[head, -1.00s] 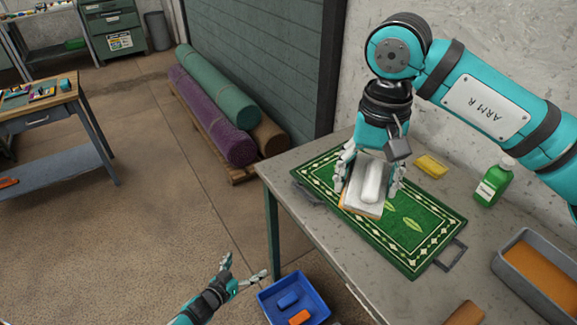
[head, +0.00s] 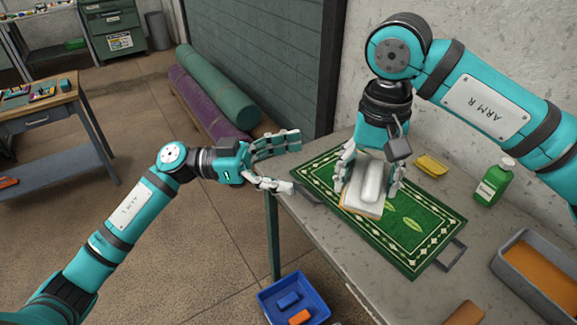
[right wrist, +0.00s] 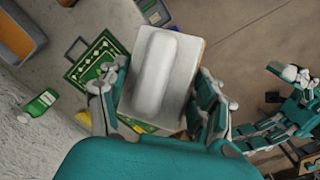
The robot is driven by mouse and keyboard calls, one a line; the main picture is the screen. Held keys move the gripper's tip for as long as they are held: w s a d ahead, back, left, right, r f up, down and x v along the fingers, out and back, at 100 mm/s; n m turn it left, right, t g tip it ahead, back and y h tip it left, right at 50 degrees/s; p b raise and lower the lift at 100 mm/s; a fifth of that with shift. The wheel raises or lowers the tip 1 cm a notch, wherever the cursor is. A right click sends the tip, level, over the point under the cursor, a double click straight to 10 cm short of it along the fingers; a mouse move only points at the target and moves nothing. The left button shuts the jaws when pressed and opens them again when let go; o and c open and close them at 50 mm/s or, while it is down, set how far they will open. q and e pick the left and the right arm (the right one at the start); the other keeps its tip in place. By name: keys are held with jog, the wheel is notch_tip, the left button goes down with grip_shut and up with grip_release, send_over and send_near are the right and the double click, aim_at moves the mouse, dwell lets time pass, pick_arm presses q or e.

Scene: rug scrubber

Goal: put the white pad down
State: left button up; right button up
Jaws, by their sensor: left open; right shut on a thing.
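The white pad (head: 372,182), with a raised white ridge and a tan underside edge, is between the fingers of my right gripper (head: 368,190). It is over the left half of the green patterned rug (head: 408,250); I cannot tell if it touches the rug. In the right wrist view the pad (right wrist: 155,75) fills the space between the fingers and hides part of the rug (right wrist: 98,65). My left gripper (head: 293,164) is open and empty, its fingers pointing right, near the rug's left end and the table edge. It also shows in the right wrist view (right wrist: 285,105).
A blue bin (head: 290,298) holding blue and orange blocks is below the table's front left.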

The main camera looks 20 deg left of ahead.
aim_at(350, 178)
pick_arm(q)
jog(key=d, duration=0.4)
jog(key=s+d+r+g, duration=0.1)
jog(key=d, duration=0.3)
jog(key=s+d+m+g, duration=0.1)
jog(key=d, duration=0.3)
jog(key=shift+r+y, duration=0.15)
jog(key=shift+y, duration=0.25)
jog(key=shift+d, duration=0.6)
pick_arm(e)
jog(key=shift+a, duration=0.15)
